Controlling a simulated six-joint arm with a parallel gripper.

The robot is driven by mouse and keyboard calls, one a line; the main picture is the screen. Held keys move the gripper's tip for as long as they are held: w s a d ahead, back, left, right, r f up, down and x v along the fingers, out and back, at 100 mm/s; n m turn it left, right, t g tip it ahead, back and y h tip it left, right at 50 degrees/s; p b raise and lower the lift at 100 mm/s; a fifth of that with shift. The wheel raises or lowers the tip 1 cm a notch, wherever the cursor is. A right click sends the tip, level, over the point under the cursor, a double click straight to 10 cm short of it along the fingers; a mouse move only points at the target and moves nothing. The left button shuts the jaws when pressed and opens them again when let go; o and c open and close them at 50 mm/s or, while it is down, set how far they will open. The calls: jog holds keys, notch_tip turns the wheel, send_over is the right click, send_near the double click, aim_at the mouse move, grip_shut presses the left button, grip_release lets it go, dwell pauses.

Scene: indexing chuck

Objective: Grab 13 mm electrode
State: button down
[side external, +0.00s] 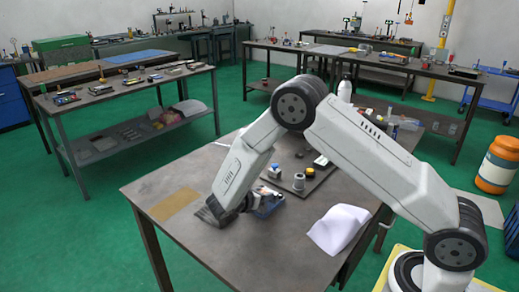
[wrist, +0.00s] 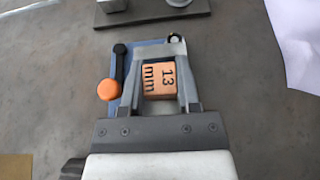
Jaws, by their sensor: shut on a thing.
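The 13 mm electrode (wrist: 160,82) shows in the wrist view as an orange-brown block marked "13 mm". It sits between the two fingers of my gripper (wrist: 158,60), which are shut on it. Behind and around it is the blue chuck (wrist: 107,66), with a black lever ending in an orange knob (wrist: 108,89) to the left. In the side view my gripper (side external: 258,200) is low at the blue chuck (side external: 270,206) on the table. There the electrode is mostly hidden by the gripper. I cannot tell whether the electrode still touches the chuck.
A dark plate (wrist: 140,19) with metal parts lies just beyond the chuck. A crumpled white sheet (side external: 339,229) lies to the right. A tan patch (side external: 174,203) is on the left of the table (side external: 215,258). The table's front is clear.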

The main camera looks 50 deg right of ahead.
jog(key=shift+r, duration=0.15)
jog(key=shift+r, duration=0.8)
jog(key=s+a+r, duration=0.2)
jog(key=s+r, duration=0.9)
jog(key=s, duration=0.3)
